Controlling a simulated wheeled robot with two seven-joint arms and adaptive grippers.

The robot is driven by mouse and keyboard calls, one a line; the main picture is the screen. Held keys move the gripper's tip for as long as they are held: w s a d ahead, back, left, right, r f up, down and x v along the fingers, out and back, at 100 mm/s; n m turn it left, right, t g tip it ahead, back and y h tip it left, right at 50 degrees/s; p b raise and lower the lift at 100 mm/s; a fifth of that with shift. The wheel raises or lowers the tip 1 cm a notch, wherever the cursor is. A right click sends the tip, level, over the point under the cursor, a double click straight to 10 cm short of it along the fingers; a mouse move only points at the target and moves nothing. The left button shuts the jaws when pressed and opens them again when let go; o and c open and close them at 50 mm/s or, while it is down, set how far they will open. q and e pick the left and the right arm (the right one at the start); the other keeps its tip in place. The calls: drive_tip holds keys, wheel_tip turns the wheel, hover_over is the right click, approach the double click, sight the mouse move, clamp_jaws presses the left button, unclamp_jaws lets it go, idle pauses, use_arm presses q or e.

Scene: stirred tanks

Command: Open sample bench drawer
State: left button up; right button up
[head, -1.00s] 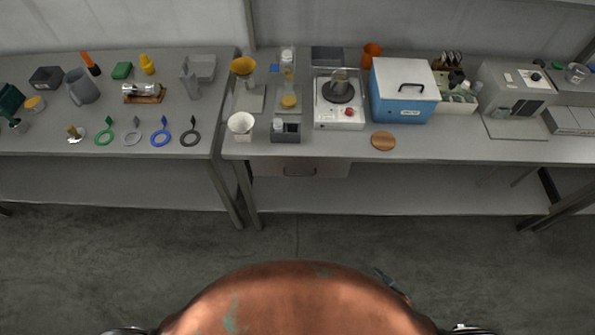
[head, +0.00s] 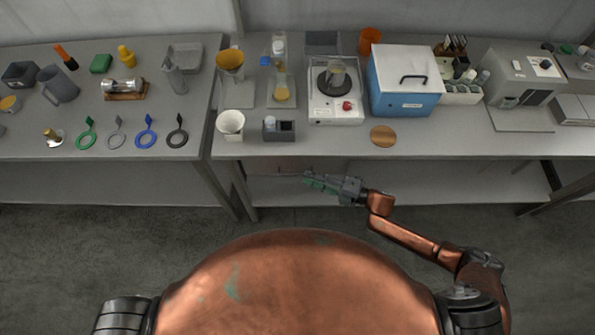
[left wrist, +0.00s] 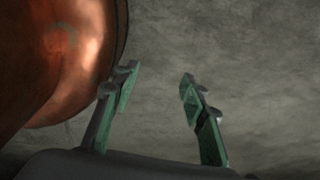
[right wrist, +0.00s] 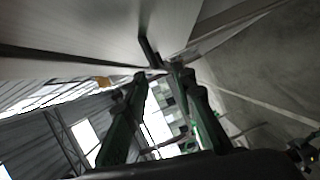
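The sample bench drawer (head: 268,166) is a grey front under the right bench's top, near its left end. It looks closed; my right gripper partly covers it in the head view. My right gripper (head: 308,181) is at the drawer front, pointing left in the picture. In the right wrist view its fingers (right wrist: 162,76) are apart, with a dark bar (right wrist: 149,48), apparently the drawer handle, close at the fingertips. I cannot tell whether they touch it. My left gripper (left wrist: 158,78) is open and empty beside my copper body, above the floor.
The right bench top holds a white funnel cup (head: 231,123), a grey block (head: 278,130), a hotplate stirrer (head: 335,115), a blue box (head: 402,95) and a wooden disc (head: 383,136). A lower shelf (head: 430,188) runs beneath. The floor in front is clear.

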sight(297, 174)
drive_tip(key=x, duration=0.5)
drive_tip(key=shift+w+a+f, duration=0.15)
drive_tip(key=shift+w+a, duration=0.05)
drive_tip(key=shift+a, duration=0.1)
clamp_jaws()
idle(0.5)
